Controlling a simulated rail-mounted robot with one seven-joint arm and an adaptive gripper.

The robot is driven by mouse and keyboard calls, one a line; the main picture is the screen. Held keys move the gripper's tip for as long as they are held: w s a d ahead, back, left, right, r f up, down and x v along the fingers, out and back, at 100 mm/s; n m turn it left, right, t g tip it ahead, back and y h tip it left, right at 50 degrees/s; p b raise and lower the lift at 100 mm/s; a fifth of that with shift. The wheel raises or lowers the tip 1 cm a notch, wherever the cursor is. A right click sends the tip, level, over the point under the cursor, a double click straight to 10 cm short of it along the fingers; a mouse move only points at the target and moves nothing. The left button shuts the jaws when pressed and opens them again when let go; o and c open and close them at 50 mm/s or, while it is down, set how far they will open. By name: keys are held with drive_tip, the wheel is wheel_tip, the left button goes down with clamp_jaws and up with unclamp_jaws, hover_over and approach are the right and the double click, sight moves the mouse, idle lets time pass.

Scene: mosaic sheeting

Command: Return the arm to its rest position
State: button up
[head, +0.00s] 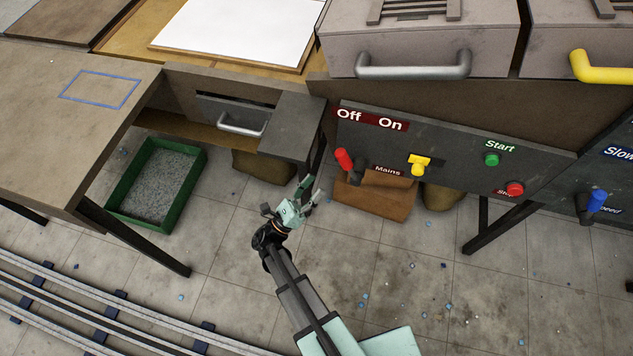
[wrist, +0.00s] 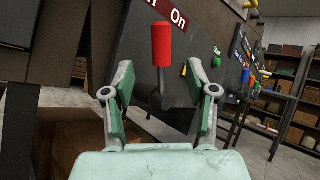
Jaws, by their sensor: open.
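My gripper (head: 308,192) is at the end of my arm, in front of the control panel (head: 450,155) and below its left end. In the wrist view my gripper (wrist: 161,105) has its two fingers apart with nothing held between them. A red-handled lever (head: 344,160) stands on the panel under the "Off" label, up and right of my gripper. The red handle (wrist: 162,45) shows ahead of and above the fingertips in the wrist view. The gap between fingers and handle is hard to judge.
A yellow switch (head: 419,165), green button (head: 491,160), red button (head: 515,189) and blue lever (head: 597,200) sit farther right. A drawer with a metal handle (head: 242,127) is left. A green bin (head: 113,198) and brown boxes (head: 372,196) stand on the floor. Rails (head: 95,310) run lower left.

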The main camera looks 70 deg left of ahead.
drive_tip(key=w+d+f+m+g+h, duration=0.6)
drive_tip(key=w+d+f+m+h, duration=0.25)
drive_tip(key=w+f+m, duration=0.3)
drive_tip(key=w+d+f+m+g+h+p, duration=0.1)
drive_tip(key=w+d+f+m+g+h, duration=0.35)
drive_tip(key=d, duration=0.55)
drive_tip(key=w+d+f+m+g+h, duration=0.3)
drive_tip(key=w+d+f+m, duration=0.25)
drive_tip(key=d, duration=0.45)
drive_tip(key=s+d+m+g+y+p, duration=0.1)
drive_tip(key=s+d+m+g+y, duration=0.2)
drive_tip(key=d+m+g, duration=0.5)
drive_tip(key=s+d+f+m+g+y+p, duration=0.1)
drive_tip(key=s+d+m+g+y, duration=0.2)
drive_tip(key=d+m+g, duration=0.5)
drive_tip(key=s+d+m, duration=0.1)
drive_tip(key=d+m, duration=0.6)
drive_tip(key=d, duration=1)
drive_tip(key=shift+s+d+f, duration=0.15)
drive_tip(key=shift+s+d, duration=0.15)
drive_tip(key=shift+s, duration=0.1)
